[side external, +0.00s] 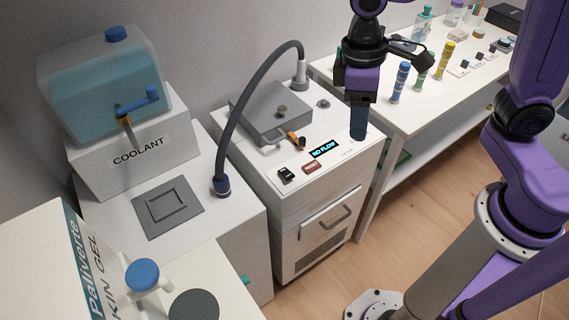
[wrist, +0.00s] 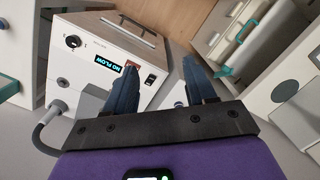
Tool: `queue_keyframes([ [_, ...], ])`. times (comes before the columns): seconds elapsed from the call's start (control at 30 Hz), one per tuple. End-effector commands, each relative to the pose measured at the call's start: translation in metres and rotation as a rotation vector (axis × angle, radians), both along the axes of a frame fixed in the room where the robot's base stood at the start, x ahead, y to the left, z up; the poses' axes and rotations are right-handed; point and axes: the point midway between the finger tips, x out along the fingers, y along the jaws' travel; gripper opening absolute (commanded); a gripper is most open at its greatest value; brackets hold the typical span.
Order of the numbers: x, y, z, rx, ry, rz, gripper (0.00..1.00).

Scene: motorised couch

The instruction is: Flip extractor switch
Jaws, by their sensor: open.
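A white cabinet unit (side external: 330,185) with a grey lid and a hose has a lit "NO FLOW" display (side external: 324,149) on its sloping panel. Left of the display sit a reddish-brown switch (side external: 311,167) and a black switch (side external: 286,174); I cannot tell which is the extractor switch. The wrist view also shows the display (wrist: 109,63) and a black rotary knob (wrist: 73,41) near it. My gripper (side external: 358,132) hangs above the panel's right end, fingers pointing down, hiding part of it. In the wrist view my gripper (wrist: 158,62) is open and empty.
A grey hose (side external: 228,125) arches over the unit to a blue fitting on the neighbouring cabinet. An orange-handled valve (side external: 297,140) sits behind the panel. A coolant tank (side external: 105,85) stands at left. A bench (side external: 400,125) with bottles stands at right.

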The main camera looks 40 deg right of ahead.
Motion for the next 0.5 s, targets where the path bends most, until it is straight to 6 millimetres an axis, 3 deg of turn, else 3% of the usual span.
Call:
queue_keyframes([
  [0.2, 0.068, 0.033, -0.013, -0.040, 0.059, -0.178, 0.55],
  [0.5, 0.152, 0.056, -0.046, -0.084, 0.145, -0.414, 0.55],
])
